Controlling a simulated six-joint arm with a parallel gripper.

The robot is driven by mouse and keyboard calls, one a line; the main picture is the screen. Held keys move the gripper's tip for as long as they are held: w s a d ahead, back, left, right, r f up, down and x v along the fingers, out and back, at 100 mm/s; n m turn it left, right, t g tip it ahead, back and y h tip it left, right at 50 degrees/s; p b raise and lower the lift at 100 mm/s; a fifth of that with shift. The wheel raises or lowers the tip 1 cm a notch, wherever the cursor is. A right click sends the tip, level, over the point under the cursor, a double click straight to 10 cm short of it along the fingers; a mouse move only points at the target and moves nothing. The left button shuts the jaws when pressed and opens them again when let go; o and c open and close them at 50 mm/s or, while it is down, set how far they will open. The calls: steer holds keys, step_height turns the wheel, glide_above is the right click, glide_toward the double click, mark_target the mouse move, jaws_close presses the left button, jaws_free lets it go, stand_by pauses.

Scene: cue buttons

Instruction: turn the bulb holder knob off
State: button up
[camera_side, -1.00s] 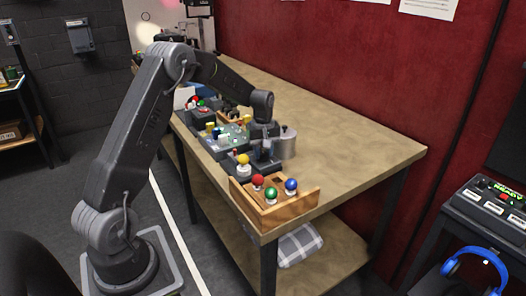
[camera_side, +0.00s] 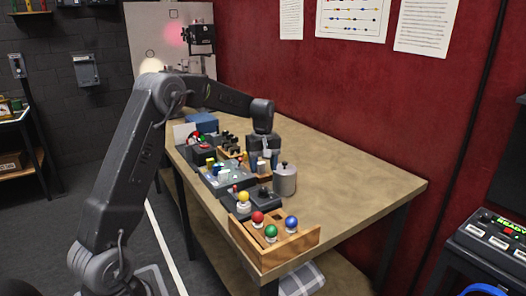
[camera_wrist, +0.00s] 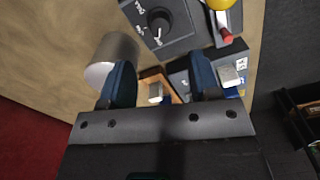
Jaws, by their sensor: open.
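The bulb holder is a dark grey box (camera_wrist: 165,22) with a round black knob (camera_wrist: 160,20) at the top of the wrist view. The knob has a white pointer line towards the bottom of that view; its labels are too small to read surely. A yellow bulb (camera_side: 243,201) stands at the holder in the side view, and the knob also shows there (camera_side: 263,193). My gripper (camera_wrist: 161,80) is open and empty, its two dark blue fingers apart. In the side view my gripper (camera_side: 264,154) is above and behind the holder, not touching the knob.
A metal canister (camera_side: 285,180) stands right of the holder. A wooden tray (camera_side: 285,250) with red, green and blue bulbs is at the table's near end. Several button boxes (camera_side: 222,178) line the left edge. The table's right side (camera_side: 360,180) is clear.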

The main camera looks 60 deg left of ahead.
steer(key=shift+r, duration=2.8)
steer(key=s+d+r+m+t, duration=0.1)
steer(key=s+d+r+m, duration=0.35)
steer(key=d, duration=0.35)
steer(key=s+d+r+m+t, duration=0.2)
steer(key=s+d+r+m, duration=0.1)
steer(key=s+d, duration=0.35)
steer(key=s+d+f+m+t, duration=0.2)
steer(key=s+d+f+m, duration=0.2)
steer(key=s, duration=1)
steer(key=d+m, duration=0.3)
steer(key=d, duration=0.2)
steer(key=shift+s+d+t, duration=0.25)
steer(key=shift+s+t, duration=0.05)
steer(key=shift+s, duration=0.05)
